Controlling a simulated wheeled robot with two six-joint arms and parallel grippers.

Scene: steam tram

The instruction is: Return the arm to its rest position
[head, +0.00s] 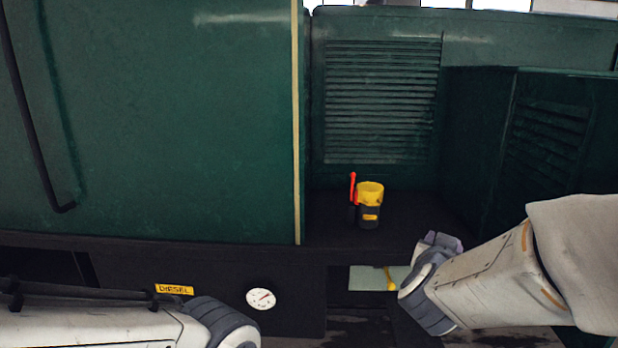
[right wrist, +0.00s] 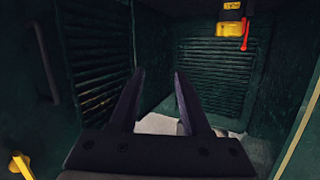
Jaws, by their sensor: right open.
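My right arm comes in from the right in the head view. The purple-grey fingers of my right gripper (head: 443,241) sit in front of the dark ledge, to the right of and below a yellow and black fitting. In the right wrist view the two fingers of my right gripper (right wrist: 156,92) stand apart with nothing between them. My left arm (head: 110,328) lies along the bottom left of the head view; its wrist shows, but its fingers do not.
The yellow and black fitting (head: 369,200) with a red lever (head: 352,188) stands on the ledge (head: 400,215). Green panels rise behind; an open louvred one (head: 548,140) is on the right. Below are a dial (head: 261,299), a DIESEL label (head: 174,289) and a pale plate (head: 367,279).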

